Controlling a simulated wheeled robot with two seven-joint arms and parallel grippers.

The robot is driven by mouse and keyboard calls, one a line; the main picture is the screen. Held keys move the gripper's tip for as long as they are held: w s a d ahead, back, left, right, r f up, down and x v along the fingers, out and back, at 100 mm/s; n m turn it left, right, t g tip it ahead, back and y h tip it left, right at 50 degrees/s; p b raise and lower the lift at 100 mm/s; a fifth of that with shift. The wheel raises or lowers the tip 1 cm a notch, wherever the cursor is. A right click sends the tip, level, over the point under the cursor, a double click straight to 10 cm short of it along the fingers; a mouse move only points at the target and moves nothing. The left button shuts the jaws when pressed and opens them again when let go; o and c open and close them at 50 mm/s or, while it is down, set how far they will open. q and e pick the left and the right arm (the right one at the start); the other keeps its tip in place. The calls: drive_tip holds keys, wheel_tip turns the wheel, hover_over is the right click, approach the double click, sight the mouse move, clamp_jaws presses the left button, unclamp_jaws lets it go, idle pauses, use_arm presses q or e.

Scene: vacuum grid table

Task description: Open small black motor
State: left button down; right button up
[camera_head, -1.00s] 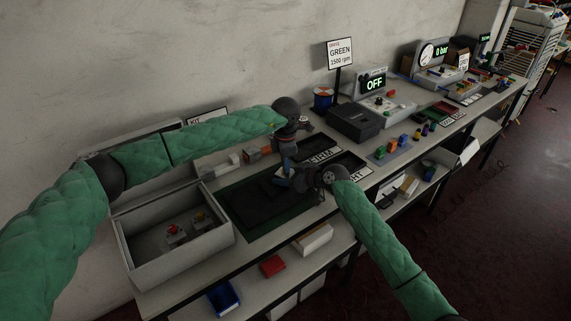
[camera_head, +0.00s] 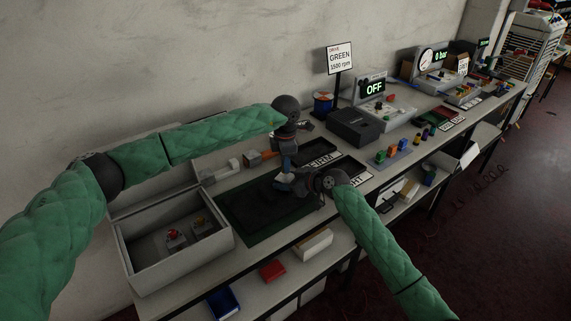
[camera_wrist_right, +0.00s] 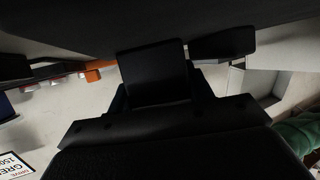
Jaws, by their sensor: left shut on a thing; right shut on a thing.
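My left gripper (camera_head: 287,165) reaches down from its wrist above the bench. My right gripper (camera_head: 297,184) comes in from the right, and the two meet over the dark green mat (camera_head: 236,236). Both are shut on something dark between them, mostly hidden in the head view. In the right wrist view a black block (camera_wrist_right: 153,73), which looks like the small black motor, sits in the middle, close to dark gripper parts. Its outline merges with them. I cannot tell which part each gripper holds, or whether the motor is open.
A grey open bin (camera_head: 128,257) with small red-topped parts stands at the left. A black box (camera_head: 353,126), a unit reading OFF (camera_head: 374,89) and a sign reading GREEN 1500 rpm (camera_head: 340,57) stand further right.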

use_arm(q)
drive_tip(key=shift+r, duration=2)
use_arm(e)
drive_tip(key=o, duration=1.5)
drive_tip(key=shift+c, duration=0.2)
use_arm(q)
drive_tip(key=shift+f, duration=0.1)
use_arm(e)
drive_tip(key=shift+s+d, duration=0.1)
use_arm(q)
drive_tip(key=shift+f, duration=0.15)
use_arm(e)
drive_tip(key=shift+s+d, duration=0.1)
drive_tip(key=shift+d, duration=0.15)
use_arm(q)
wheel_tip(320, 180, down, 3)
drive_tip(key=b, duration=0.3)
drive_tip(key=shift+f+b, duration=0.1)
drive_tip(key=shift+b, duration=0.2)
use_arm(e)
drive_tip(key=v, duration=1)
drive_tip(key=shift+d+r, duration=0.1)
drive_tip(key=shift+d, duration=0.05)
use_arm(q)
drive_tip(key=shift+f, duration=0.1)
use_arm(e)
drive_tip(key=shift+s+d+r, duration=0.25)
drive_tip(key=shift+d, duration=0.1)
